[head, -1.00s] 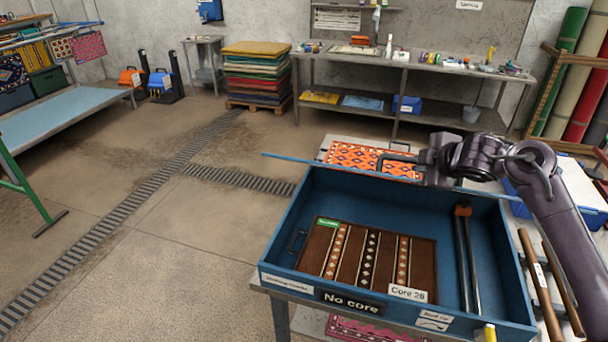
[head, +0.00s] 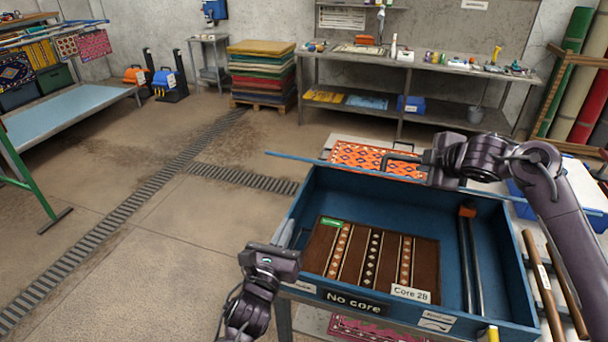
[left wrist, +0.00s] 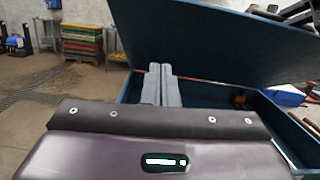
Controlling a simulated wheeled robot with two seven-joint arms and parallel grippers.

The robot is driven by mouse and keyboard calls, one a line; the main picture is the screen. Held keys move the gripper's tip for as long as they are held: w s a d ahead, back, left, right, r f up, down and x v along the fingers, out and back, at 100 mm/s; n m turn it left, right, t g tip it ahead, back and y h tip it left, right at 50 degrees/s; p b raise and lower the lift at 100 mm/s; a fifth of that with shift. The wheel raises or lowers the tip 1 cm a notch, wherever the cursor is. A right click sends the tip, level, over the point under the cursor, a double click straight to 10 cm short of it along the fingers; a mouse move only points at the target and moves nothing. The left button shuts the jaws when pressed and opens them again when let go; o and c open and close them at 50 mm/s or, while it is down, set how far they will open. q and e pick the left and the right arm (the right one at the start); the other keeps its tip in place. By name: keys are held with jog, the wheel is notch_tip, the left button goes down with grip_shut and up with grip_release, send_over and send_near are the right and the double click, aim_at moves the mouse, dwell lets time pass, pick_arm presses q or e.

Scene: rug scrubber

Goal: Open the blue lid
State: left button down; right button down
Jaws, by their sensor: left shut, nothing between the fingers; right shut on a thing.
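The blue lid (head: 345,169) is raised at the back of an open blue box (head: 510,232). The head view shows it nearly edge-on as a thin blue strip. In the left wrist view the lid (left wrist: 200,45) is a broad tilted dark blue panel above the box. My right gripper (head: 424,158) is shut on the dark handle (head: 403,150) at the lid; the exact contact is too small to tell. My left gripper (head: 284,233) is shut and empty beside the box's left wall. Its closed grey fingers (left wrist: 161,84) show in the left wrist view.
A brown patterned rug (head: 320,247) and dark bars (head: 470,260) lie inside the box. Wooden-handled tools (head: 546,285) lie to its right. An orange patterned rug (head: 375,160) lies behind it. The floor (head: 150,235) to the left is clear.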

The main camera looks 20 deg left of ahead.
pick_arm(q)
jog(key=w+r+m, duration=0.1)
jog(key=w+r, duration=0.5)
jog(key=w, duration=0.5)
jog(key=shift+w+d+r, duration=0.25)
jog(key=shift+w+r, duration=0.05)
jog(key=shift+r, duration=0.1)
